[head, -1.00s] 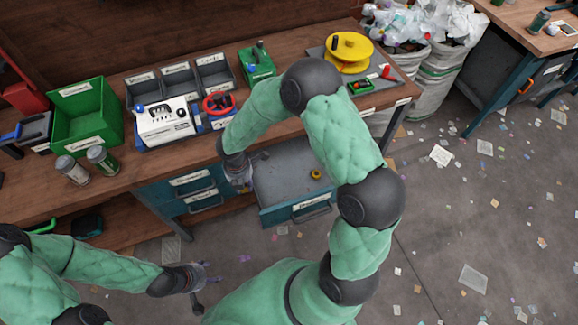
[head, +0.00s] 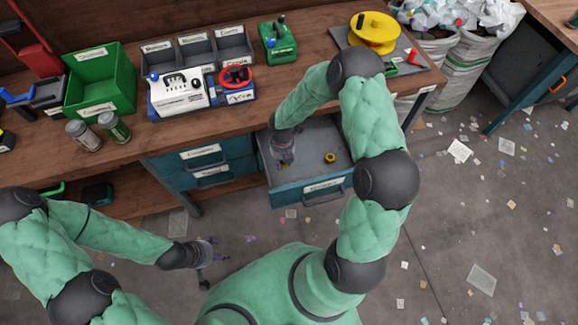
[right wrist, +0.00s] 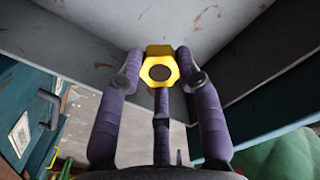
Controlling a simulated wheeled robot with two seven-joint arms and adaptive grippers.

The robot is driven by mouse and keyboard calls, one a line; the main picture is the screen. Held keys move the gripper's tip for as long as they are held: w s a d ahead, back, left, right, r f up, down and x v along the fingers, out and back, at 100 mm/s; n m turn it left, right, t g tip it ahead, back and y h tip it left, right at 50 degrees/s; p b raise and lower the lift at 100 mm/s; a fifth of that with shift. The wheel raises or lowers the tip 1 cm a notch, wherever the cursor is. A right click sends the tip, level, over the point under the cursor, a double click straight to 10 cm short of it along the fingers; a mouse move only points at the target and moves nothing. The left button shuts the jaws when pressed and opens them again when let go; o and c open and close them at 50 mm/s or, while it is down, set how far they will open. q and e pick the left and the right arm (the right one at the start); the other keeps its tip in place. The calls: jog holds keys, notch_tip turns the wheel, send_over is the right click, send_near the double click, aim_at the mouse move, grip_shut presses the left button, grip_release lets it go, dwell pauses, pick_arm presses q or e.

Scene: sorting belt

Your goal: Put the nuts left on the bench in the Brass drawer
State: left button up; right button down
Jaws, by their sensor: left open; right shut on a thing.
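The open drawer (head: 312,132) sticks out from under the bench (head: 165,132); its front label is too small to read. A yellow nut (head: 330,157) lies on the drawer floor. My right gripper (head: 285,158) is over the left part of the drawer, left of that nut. In the right wrist view it is shut on a yellow hex nut (right wrist: 160,70), held between its fingertips, with grey drawer walls behind. In the head view the held nut is hard to make out. My left gripper (head: 210,260) is open and empty, in front of the bench over the floor.
On the bench stand a green bin (head: 100,85), two jars (head: 84,135), grey labelled bins (head: 195,50), a white device (head: 178,92) and a yellow spool (head: 374,30). Shut drawers (head: 205,160) are left of the open one. White sacks stand right of the bench.

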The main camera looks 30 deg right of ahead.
aim_at(289, 170)
jog(key=shift+w+d+f+b, duration=0.15)
jog(key=shift+d+f+b, duration=0.2)
jog(key=shift+d+f, duration=0.8)
jog(key=f+b, duration=0.2)
jog(key=f, duration=0.1)
jog(key=shift+d+f, duration=0.2)
jog(key=shift+f, duration=0.25)
jog(key=shift+f, duration=0.1)
jog(key=shift+f+b, duration=0.3)
jog(key=shift+f, duration=0.2)
jog(key=c, duration=0.8)
grip_release()
jog(key=shift+c, duration=0.2)
